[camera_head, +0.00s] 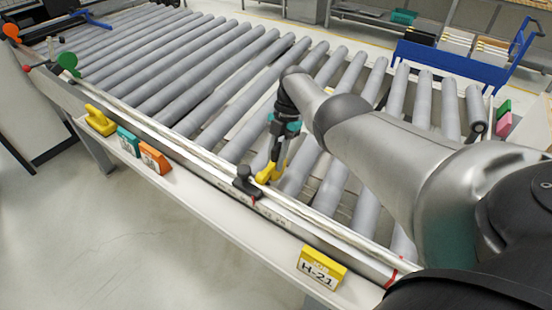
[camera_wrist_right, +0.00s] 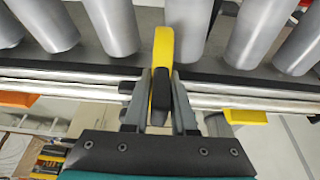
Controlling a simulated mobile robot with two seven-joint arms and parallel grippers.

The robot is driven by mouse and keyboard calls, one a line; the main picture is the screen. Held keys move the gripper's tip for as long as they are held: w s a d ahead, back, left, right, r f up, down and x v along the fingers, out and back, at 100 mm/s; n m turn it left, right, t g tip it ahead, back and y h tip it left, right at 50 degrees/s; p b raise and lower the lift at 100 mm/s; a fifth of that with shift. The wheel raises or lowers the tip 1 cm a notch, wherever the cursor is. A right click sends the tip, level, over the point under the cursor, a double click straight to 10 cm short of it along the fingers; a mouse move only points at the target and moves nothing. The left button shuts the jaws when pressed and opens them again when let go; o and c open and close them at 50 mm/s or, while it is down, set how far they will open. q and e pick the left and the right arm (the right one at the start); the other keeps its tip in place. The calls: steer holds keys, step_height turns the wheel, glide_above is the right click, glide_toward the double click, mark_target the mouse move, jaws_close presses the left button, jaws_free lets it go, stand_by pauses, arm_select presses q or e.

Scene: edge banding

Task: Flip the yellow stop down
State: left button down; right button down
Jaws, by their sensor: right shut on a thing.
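The yellow stop (camera_head: 264,177) sits at the near rail of the roller conveyor, about mid-length, next to a black block (camera_head: 245,184) on the rail. In the right wrist view the yellow stop (camera_wrist_right: 164,48) is a rounded yellow bar with a dark lower part, reaching from the rail over the rollers. My right gripper (camera_head: 275,168) points down at the stop. In the wrist view its two grey fingers (camera_wrist_right: 160,100) are on either side of the stop, shut on it. Part of the stop is hidden between the fingers. My left gripper is not in view.
Grey rollers (camera_head: 200,62) fill the conveyor behind the rail. A yellow H-21 sign (camera_head: 321,268), an orange tag (camera_head: 154,158), a teal tag (camera_head: 128,141) and a yellow piece (camera_head: 100,120) line the front ledge. Green (camera_head: 68,62) and orange (camera_head: 11,31) knobs stand at the left end.

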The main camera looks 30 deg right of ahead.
mark_target(280, 143)
steer(key=c, duration=0.8)
jaws_free()
steer(key=shift+f, duration=0.15)
steer(key=v, duration=0.9)
steer(key=shift+d, duration=0.1)
steer(key=b+v, duration=0.5)
steer(key=v, duration=0.1)
steer(key=shift+b, duration=0.35)
